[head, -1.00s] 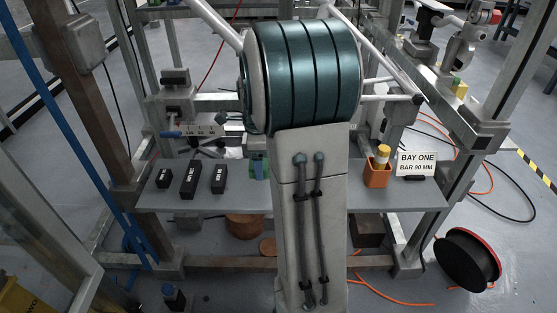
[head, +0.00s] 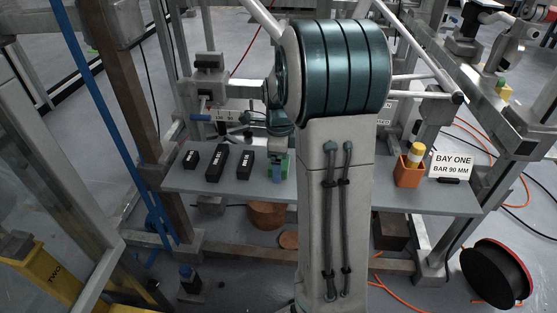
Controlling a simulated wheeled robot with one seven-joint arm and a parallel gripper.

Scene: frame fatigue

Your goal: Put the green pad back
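A small green and blue piece (head: 278,168) shows at the grey shelf (head: 330,190), just left of my upright arm link. Its green part may be the green pad, but it is too small and partly covered to be sure. My teal wrist joint shows just above it. My gripper's fingers cannot be made out; my arm hides much of the middle of the shelf. I cannot tell whether the green piece is held or resting.
Several black blocks (head: 217,162) lie on the shelf's left. An orange cup (head: 409,172) with a yellow piece (head: 415,152) and a "BAY ONE BAR 90 MM" sign (head: 451,164) stand right. Frame posts flank the shelf. A cable reel (head: 494,274) lies on the floor.

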